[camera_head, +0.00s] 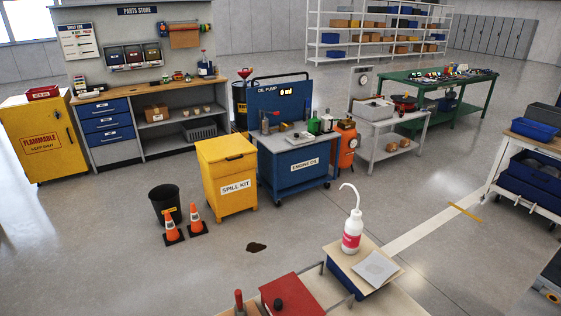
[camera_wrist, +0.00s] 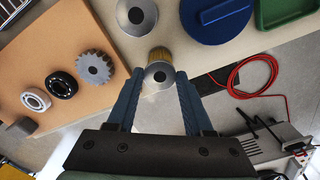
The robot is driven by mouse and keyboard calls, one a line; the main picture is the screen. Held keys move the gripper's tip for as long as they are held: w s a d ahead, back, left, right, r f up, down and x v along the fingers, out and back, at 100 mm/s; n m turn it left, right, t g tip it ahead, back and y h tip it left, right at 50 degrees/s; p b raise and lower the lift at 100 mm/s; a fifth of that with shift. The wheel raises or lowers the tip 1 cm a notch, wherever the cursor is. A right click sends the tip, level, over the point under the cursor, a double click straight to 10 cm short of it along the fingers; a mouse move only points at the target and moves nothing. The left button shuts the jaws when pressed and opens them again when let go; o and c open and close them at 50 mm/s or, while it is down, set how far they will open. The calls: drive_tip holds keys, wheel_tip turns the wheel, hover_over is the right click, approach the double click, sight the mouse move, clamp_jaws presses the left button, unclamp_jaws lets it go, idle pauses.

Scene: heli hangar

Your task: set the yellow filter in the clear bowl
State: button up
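In the wrist view, a short cylinder with a yellow-tan side and a metal end with a dark central hole, seemingly the yellow filter (camera_wrist: 160,54), stands near the edge of a light tabletop. My gripper (camera_wrist: 160,74) is open, with one blue-grey finger on either side of the filter's near end. Narrow gaps seem to show between the fingers and the filter; contact is not visible. I cannot make out a clear bowl in either view. The head view does not show my gripper.
A similar metal disc (camera_wrist: 137,14) lies just beyond the filter. A brown board (camera_wrist: 52,62) with a gear (camera_wrist: 95,67) and bearings (camera_wrist: 61,85) is at left. A blue round lid (camera_wrist: 215,18) and green tray (camera_wrist: 285,12) are at right. A red cable (camera_wrist: 272,75) lies below them.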

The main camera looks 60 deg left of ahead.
drive_tip(key=c, duration=0.6)
drive_tip(key=shift+r+p, duration=3.05)
drive_tip(key=shift+p, duration=0.05)
